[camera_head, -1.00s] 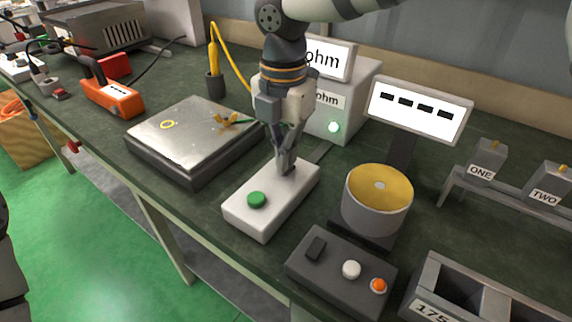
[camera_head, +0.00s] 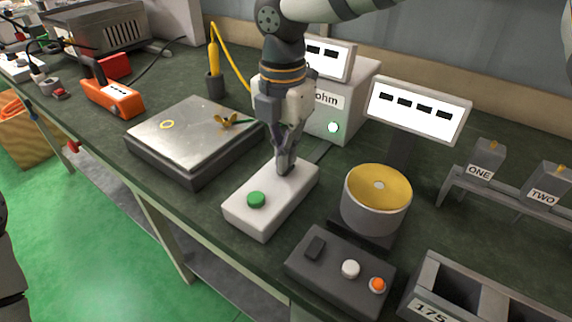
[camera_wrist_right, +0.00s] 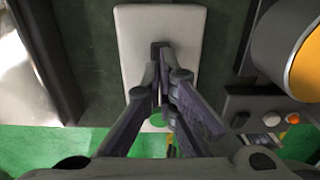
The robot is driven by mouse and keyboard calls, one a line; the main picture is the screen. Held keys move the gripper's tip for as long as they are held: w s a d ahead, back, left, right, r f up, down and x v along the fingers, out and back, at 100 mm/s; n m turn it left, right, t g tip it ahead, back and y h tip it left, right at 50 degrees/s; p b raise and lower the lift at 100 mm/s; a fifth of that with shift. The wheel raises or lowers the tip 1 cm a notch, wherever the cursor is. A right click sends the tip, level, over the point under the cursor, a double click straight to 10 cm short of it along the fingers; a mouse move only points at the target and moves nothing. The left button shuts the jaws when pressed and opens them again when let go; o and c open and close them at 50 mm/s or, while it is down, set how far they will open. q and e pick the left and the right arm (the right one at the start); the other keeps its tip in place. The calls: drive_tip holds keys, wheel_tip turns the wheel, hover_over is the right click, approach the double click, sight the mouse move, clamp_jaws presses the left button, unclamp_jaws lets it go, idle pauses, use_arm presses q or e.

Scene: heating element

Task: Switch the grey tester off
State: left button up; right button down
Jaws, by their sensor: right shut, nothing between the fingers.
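The grey tester (camera_head: 350,88) stands behind my right gripper, with an "ohm" label, a lit green lamp (camera_head: 333,127) and a small display (camera_head: 329,58) on top showing black dashes. A white control box (camera_head: 240,214) lies in front of it with a green button (camera_head: 256,199). My right gripper (camera_head: 285,168) is shut and empty, pointing down at the far end of this box. In the right wrist view a dark switch (camera_wrist_right: 159,47) shows on the white box just beyond the fingertips. I cannot tell whether they touch it. My left gripper is not in view.
A flat metal plate (camera_head: 190,131) lies left of the white box. A round yellow-topped device (camera_head: 378,207) with a dark button panel (camera_head: 325,271) and a dashed display (camera_head: 419,109) stand to the right. Blocks labelled ONE (camera_head: 483,165) and TWO (camera_head: 546,187) are further right.

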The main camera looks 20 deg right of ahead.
drive_tip(key=shift+r+p, duration=0.4)
drive_tip(key=shift+r, duration=2.55)
